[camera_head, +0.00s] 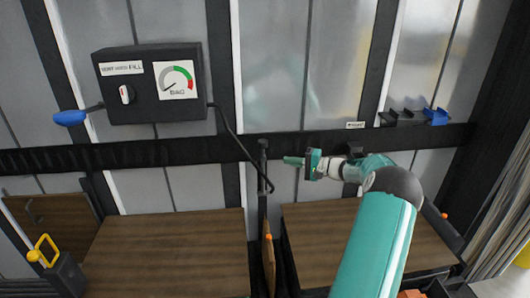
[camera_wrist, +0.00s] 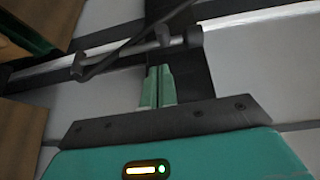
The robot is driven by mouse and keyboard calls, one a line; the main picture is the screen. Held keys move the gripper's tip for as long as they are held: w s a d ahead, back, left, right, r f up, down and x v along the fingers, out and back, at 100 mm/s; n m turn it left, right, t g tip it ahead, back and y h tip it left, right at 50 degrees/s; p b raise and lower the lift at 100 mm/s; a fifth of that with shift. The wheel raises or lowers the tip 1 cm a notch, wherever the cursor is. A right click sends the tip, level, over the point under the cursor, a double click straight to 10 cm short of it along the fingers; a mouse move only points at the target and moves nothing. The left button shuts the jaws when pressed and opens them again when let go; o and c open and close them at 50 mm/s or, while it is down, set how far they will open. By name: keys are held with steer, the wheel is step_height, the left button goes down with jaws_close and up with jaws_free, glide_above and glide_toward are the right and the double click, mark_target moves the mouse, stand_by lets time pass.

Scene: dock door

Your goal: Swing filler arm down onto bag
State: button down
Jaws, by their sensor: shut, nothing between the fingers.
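The filler arm (camera_head: 263,158) looks like a dark upright piece on the black rail, between the two wooden loads, with the hose end beside it. In the wrist view a grey rod with black fittings (camera_wrist: 122,53), probably this arm, runs across beyond my fingertips. The bag (camera_head: 268,262) seems to be the thin brown sheet standing edge-on in the gap below, with an orange spot near its top. My gripper (camera_head: 291,161) points left at the filler arm, a little right of it. Its green fingers (camera_wrist: 157,86) are together and empty. I cannot tell whether they touch the rod.
A black fill box (camera_head: 150,84) with a gauge and a knob hangs on the wall. A blue handle (camera_head: 70,118) sticks out at its left. A black hose (camera_head: 236,137) hangs from its right side. Wooden loads (camera_head: 165,255) stand on both sides of the gap.

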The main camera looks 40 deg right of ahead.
steer(key=shift+t, duration=0.3)
steer(key=x, duration=0.6)
steer(key=d+r+x, duration=0.1)
steer(key=x, duration=0.1)
steer(key=shift+w+a+r, duration=0.1)
steer(key=shift+w+a, duration=0.1)
steer(key=shift+w, duration=0.4)
steer(key=shift+s+a+n+t, duration=0.3)
steer(key=shift+s+a, duration=0.15)
steer(key=shift+s, duration=0.3)
steer(key=s+a+f+n+y, duration=0.3)
steer(key=s+a+f+n, duration=0.2)
steer(key=s+f, duration=0.2)
steer(key=s+a+f+n+t+y, duration=0.1)
steer(key=s+a+f+n+y, duration=0.2)
steer(key=s+a+f+n, duration=0.2)
steer(key=shift+s+f+n, duration=0.7)
steer(key=shift+s+f, duration=0.35)
steer(key=shift+s, duration=0.3)
